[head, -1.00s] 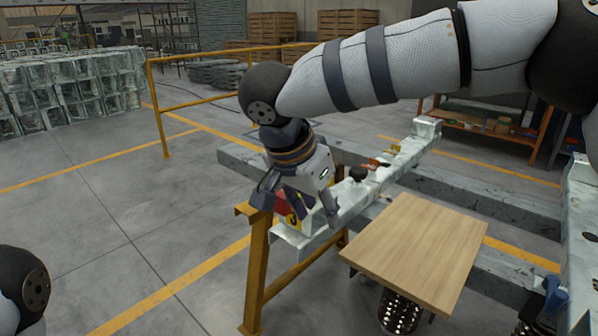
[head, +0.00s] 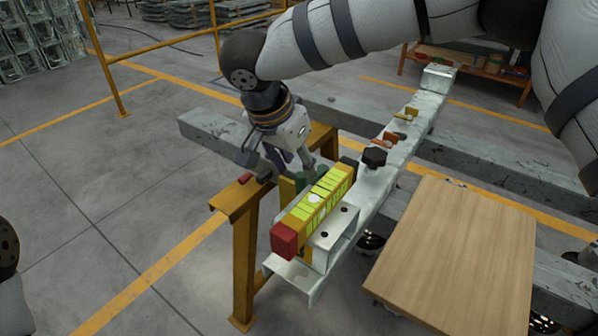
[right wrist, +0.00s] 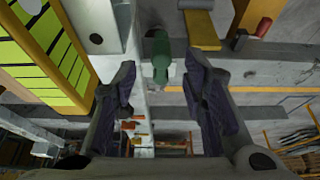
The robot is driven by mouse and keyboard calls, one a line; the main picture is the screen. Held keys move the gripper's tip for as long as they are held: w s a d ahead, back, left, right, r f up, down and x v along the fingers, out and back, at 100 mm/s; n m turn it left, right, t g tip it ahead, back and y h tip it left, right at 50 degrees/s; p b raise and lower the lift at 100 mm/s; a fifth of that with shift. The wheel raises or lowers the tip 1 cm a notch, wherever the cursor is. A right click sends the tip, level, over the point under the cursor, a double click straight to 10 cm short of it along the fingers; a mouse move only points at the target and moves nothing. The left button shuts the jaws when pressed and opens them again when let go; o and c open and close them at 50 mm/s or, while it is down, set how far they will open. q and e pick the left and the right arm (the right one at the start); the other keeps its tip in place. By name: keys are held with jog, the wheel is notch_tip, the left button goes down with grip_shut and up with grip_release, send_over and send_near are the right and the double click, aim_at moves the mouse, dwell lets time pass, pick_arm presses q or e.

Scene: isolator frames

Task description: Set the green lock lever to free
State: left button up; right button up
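My right gripper (head: 280,165) points down beside the far side of the yellow level-like block on the metal beam, its fingers apart. In the right wrist view the right gripper (right wrist: 160,88) is open and empty. The green lever (right wrist: 160,56) stands just ahead of the gap between its fingertips, and I see no contact. In the head view the green part (head: 300,179) shows only partly, between the gripper and the yellow block. Whether the lever is at lock or free cannot be read. My left gripper is out of view.
The yellow block (head: 318,203) with a red end sits on the metal beam (head: 399,156). A black knob (head: 374,157) and small orange and yellow handles lie further along. A wooden board (head: 455,250) is at right.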

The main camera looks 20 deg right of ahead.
aim_at(301, 174)
jog(key=x, duration=0.5)
jog(key=shift+c, duration=0.6)
grip_shut()
jog(key=shift+w, duration=0.1)
